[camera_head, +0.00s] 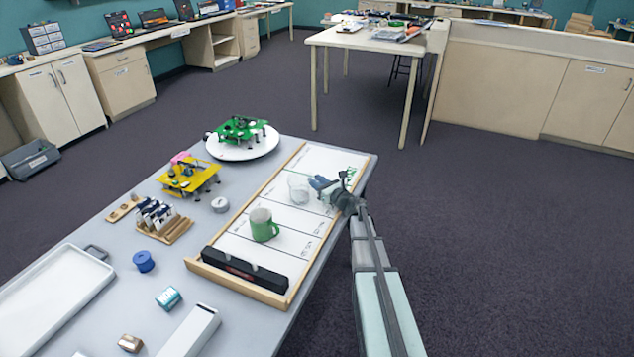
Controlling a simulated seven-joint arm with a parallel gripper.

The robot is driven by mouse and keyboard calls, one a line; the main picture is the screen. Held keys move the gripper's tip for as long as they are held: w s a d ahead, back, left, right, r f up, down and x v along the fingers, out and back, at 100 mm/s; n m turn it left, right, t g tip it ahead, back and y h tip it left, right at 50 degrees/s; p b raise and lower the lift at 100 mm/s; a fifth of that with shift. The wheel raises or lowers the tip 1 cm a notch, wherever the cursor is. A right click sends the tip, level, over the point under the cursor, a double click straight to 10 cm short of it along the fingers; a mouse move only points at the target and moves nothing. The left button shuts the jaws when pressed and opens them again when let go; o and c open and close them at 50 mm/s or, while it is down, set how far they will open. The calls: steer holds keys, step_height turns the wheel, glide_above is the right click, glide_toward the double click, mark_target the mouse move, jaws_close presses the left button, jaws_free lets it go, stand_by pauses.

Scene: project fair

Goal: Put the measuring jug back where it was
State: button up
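A clear measuring jug (298,190) shows in the head view on a white, wood-framed board (287,220) marked into sections by dark lines. It is pale and see-through, so its outline is faint. My gripper (318,183) comes in from the right, with its blue-grey fingers at the jug's right side. I cannot tell whether the fingers touch the jug or how far apart they are. I also cannot tell whether the jug rests on the board or hangs just above it.
A green mug (264,226) stands nearer on the board, with a black bar (244,268) at its near end. Left are a yellow model (188,177), a grey round item (220,205), a wooden rack (166,226) and a blue spool (144,261). A green model (238,130) sits behind.

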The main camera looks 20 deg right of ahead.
steer(key=shift+o, duration=0.7)
steer(key=shift+r, duration=0.15)
steer(key=v, duration=1.2)
steer(key=shift+o, duration=0.5)
steer(key=o, duration=1.1)
